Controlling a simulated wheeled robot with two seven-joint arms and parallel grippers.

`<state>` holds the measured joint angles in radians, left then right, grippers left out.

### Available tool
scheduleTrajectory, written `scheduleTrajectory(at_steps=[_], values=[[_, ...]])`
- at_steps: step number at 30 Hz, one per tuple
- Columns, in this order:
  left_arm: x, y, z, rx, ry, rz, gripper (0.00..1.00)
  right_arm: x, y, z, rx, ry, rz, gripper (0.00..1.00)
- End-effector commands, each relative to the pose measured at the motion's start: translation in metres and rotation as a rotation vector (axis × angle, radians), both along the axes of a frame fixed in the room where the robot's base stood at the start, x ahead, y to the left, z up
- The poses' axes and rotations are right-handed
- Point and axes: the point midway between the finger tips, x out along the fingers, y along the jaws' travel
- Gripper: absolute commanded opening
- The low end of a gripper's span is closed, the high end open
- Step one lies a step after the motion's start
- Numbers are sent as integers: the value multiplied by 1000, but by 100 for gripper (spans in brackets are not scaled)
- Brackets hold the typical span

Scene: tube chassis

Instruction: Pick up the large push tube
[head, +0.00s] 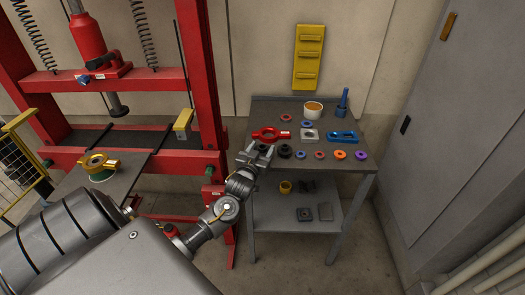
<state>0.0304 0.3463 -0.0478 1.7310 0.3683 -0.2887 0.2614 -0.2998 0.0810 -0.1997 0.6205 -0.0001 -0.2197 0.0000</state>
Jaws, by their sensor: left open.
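My left gripper (257,150) is open at the front left edge of the grey table (347,112). Its fingers are just left of a black round piece (285,151), which looks like a short tube or ring; I cannot tell if they touch it. Which piece is the large push tube is not clear at this size. A yellow cylindrical piece (286,187) and dark pieces (307,186) stand on the lower shelf (275,212). My right gripper is not in view.
A red two-handled piece (270,135), a white tub (313,110), a blue tool (342,103), a blue clamp (343,136) and several coloured rings lie on the tabletop. A red press (209,90) stands left; a grey cabinet (450,120) stands right.

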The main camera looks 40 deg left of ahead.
Motion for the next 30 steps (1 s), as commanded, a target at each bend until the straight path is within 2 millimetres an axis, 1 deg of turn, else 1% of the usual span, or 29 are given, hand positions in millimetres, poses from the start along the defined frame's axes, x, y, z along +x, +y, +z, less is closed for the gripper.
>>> scheduleTrajectory(at_steps=[1,4,11,23,24,30], values=[[6,2,1,0,0,0,55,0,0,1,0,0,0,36],[11,3,0,1,1,-1,55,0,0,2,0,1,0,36],[11,4,-1,0,1,-1,55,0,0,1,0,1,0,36],[11,3,-1,0,1,-1,3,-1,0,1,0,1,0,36],[11,3,-1,0,1,-1,0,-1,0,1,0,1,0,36],[11,4,1,0,-2,-1,0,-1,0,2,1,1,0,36]])
